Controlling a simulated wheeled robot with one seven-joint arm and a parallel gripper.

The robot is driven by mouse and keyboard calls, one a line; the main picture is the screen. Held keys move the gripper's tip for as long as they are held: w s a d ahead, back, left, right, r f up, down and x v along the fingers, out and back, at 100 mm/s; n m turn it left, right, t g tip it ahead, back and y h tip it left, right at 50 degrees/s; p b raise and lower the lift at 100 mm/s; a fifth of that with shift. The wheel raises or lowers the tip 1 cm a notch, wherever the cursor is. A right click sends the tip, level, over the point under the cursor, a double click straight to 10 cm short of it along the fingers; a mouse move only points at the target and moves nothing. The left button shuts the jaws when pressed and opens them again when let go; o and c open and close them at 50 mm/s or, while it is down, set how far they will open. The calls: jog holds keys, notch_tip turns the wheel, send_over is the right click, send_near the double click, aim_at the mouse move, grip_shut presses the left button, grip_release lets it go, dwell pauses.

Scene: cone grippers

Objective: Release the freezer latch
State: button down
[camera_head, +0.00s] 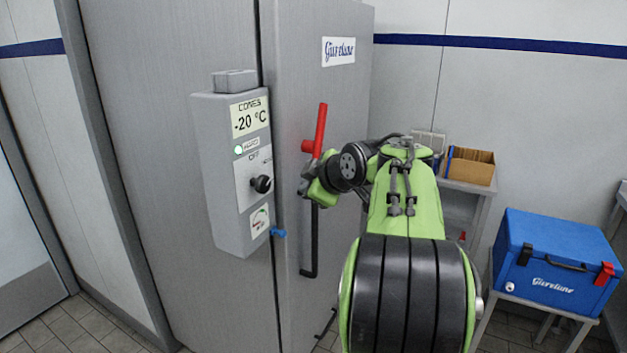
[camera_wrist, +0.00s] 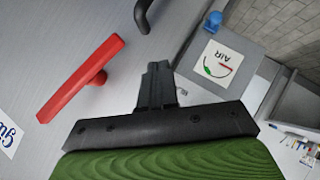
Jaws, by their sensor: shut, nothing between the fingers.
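The red latch lever (camera_head: 320,130) stands upright, tilted slightly, on the grey freezer door (camera_head: 300,85). A short red stub joins it to the door. In the wrist view the red lever (camera_wrist: 82,78) lies diagonally at the left, apart from my fingers. My gripper (camera_head: 303,188) is just below the lever in the head view, close to the door. In the wrist view my gripper (camera_wrist: 157,70) is shut, its fingers together with nothing between them. The black door handle (camera_head: 314,245) hangs below my gripper, its upper part hidden; its curved end (camera_wrist: 142,14) shows in the wrist view.
A grey control box (camera_head: 230,170) reading -20 °C juts out left of my gripper, with a black knob (camera_head: 262,184). A blue knob (camera_head: 278,233) sits below it. A blue cooler (camera_head: 555,260) and a cardboard box (camera_head: 470,165) stand on tables at the right.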

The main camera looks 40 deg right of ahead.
jog(key=s+a+r, duration=0.1)
jog(key=s+a, duration=0.1)
jog(key=s, duration=0.4)
jog(key=shift+s+a, duration=0.15)
jog(key=shift+s, duration=0.1)
